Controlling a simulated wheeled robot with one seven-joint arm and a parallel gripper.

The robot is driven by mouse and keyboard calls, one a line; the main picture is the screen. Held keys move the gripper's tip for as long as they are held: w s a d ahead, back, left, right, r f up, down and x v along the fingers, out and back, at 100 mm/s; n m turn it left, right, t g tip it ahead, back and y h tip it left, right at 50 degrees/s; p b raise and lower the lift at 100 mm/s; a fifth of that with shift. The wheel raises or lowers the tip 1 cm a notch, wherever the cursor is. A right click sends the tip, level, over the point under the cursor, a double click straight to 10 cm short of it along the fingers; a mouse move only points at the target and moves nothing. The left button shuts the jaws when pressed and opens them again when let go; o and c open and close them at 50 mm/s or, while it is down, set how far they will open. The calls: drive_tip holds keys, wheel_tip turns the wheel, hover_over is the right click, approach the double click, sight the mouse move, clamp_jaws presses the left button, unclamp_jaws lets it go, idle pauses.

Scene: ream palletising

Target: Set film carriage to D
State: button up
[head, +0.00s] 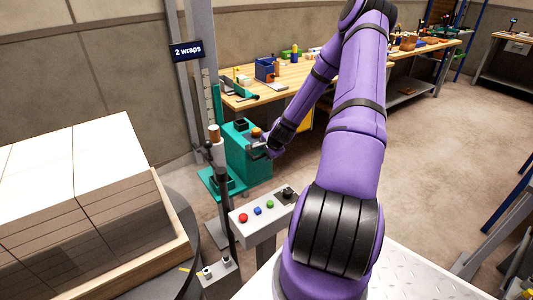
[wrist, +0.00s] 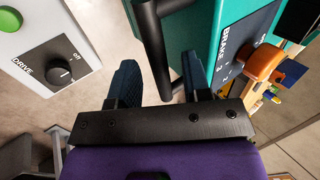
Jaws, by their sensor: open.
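The teal film carriage (head: 247,165) sits low on the grey mast, beside a film roll (head: 216,155). In the wrist view the teal housing (wrist: 222,35) carries a plate marked BRAKE and an orange brake knob (wrist: 262,63). The knob also shows in the head view (head: 257,132). A black bar handle (wrist: 152,45) runs down from the housing between the two fingers of my gripper (wrist: 160,85). The jaws are open, with gaps seen on both sides of the bar. My gripper (head: 262,149) is at the carriage's front. Position letters on the mast are not readable.
Wrapped white reams (head: 80,170) stand on a turntable at left. A sign (head: 187,50) reads "2 wraps". A workbench (head: 255,98) is behind.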

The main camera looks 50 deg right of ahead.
drive_tip(key=v, duration=1)
drive_tip(key=shift+s+r, duration=0.2)
drive_tip(key=shift+r, duration=0.15)
drive_tip(key=a+r+n+g, duration=0.2)
drive_tip(key=a+r+n, duration=1)
drive_tip(key=a+r, duration=0.95)
drive_tip(key=s+a+r+n, duration=0.4)
drive_tip(key=s+a+r, duration=0.2)
drive_tip(key=s, duration=0.3)
drive_tip(key=s+a+r+n+y, duration=0.1)
drive_tip(key=s+a+r+n, duration=0.3)
drive_tip(key=s, duration=0.6)
wheel_tip(320, 180, up, 3)
drive_tip(key=shift+s+a+r+n+t, duration=0.15)
drive_tip(key=shift+a+n+t, duration=0.2)
drive_tip(key=shift+a, duration=0.7)
